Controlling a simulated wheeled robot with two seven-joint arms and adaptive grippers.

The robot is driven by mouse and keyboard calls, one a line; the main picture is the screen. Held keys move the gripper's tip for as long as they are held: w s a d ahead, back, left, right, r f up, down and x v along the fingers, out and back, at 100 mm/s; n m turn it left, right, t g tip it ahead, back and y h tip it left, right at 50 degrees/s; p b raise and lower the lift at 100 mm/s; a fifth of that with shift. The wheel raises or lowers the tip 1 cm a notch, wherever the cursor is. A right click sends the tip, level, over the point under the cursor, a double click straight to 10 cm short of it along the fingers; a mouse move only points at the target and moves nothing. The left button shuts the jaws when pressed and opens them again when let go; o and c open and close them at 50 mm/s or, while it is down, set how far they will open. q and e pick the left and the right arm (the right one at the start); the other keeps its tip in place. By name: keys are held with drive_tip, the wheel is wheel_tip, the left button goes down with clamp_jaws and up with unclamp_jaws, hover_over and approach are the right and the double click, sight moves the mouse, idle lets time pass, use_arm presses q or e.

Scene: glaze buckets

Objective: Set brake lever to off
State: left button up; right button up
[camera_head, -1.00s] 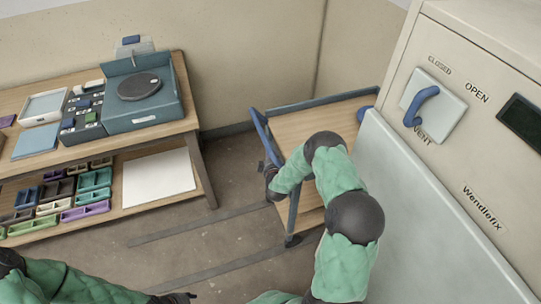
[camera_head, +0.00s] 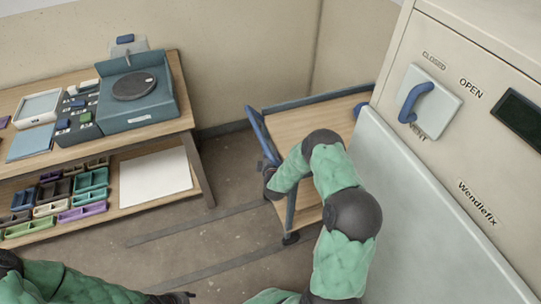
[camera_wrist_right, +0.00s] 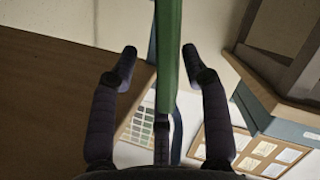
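The cart (camera_head: 300,130) has a wooden top, a blue-grey frame and a blue handle (camera_head: 262,134) at its left end. My right gripper (camera_head: 270,180) is at that end, below the handle, mostly hidden by its arm. In the right wrist view my right gripper (camera_wrist_right: 159,57) has its fingers spread, with a long green bar (camera_wrist_right: 169,55) between them; neither fingertip clearly touches it. A dark ribbed piece (camera_wrist_right: 161,140) is below the bar. I cannot tell which part is the brake lever. My left gripper (camera_head: 182,297) is low at the bottom edge, its fingers unclear.
A large beige cabinet (camera_head: 445,150) with a blue vent handle (camera_head: 408,104) stands close on the right. A wooden workbench (camera_head: 180,125) with a turntable box (camera_head: 135,85) and colored trays (camera_head: 90,180) is at left. Floor between bench and cart is clear.

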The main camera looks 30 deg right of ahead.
drive_tip(key=shift+a, duration=0.1)
drive_tip(key=v, duration=1.2)
idle(0.4)
